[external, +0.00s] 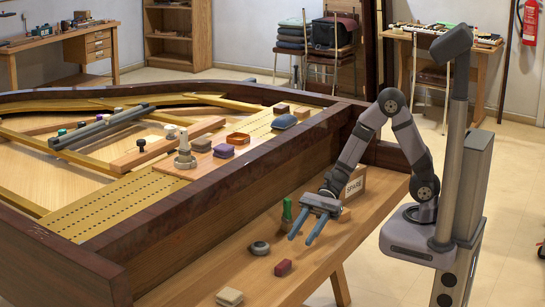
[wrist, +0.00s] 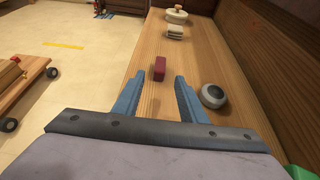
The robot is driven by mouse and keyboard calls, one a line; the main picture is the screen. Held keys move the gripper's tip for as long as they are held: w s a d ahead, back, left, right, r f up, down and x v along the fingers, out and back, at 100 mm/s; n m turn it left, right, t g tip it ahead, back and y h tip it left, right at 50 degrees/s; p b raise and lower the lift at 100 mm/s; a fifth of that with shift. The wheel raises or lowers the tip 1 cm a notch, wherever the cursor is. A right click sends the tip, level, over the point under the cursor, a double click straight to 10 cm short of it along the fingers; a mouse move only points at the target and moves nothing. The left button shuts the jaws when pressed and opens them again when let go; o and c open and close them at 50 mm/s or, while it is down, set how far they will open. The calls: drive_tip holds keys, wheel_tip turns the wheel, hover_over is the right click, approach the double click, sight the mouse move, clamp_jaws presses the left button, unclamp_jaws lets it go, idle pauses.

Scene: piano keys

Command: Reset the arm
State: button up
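My gripper (external: 308,230) is open and empty above the wooden bench (external: 325,263) beside the piano case. In the wrist view its two blue fingers (wrist: 158,98) stand apart with nothing between them. A dark red block (external: 283,267) lies on the bench beyond the fingertips; it also shows in the wrist view (wrist: 159,69). A round grey object (external: 260,248) with a dark top lies near the fingers, to their right in the wrist view (wrist: 213,96). My arm is bent and reaches left from its base.
A box marked SPARE (external: 356,184) sits near my arm. A pale block (external: 229,297) lies at the bench's near end. The dark piano wall (external: 200,215) rises along the bench, with several small blocks farther in.

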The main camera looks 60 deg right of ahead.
drive_tip(key=shift+s+d+r+n+p, duration=0.2)
drive_tip(key=shift+r+n+p, duration=0.1)
drive_tip(key=shift+r+p, duration=0.1)
drive_tip(key=s+d+r+n+g+h+p, duration=0.1)
drive_tip(key=s+d+r+n+h+p, duration=0.2)
drive_tip(key=d+n+p, duration=0.3)
drive_tip(key=s+d+r+n+g+h+p, duration=0.1)
drive_tip(key=s+d+r+n+h+p, duration=0.25)
drive_tip(key=d+p, duration=0.35)
drive_tip(key=w+d+r+n+t+h+p, duration=0.1)
drive_tip(key=d+r+n+h+p, duration=0.2)
drive_tip(key=d, duration=0.6)
drive_tip(key=w+d+r+n+t+h+p, duration=0.1)
drive_tip(key=d+r+n+h+p, duration=0.3)
drive_tip(key=d, duration=0.5)
drive_tip(key=shift+d+r+n+p, duration=0.25)
drive_tip(key=shift+r+n+p, duration=0.2)
drive_tip(key=shift+r+p, duration=0.35)
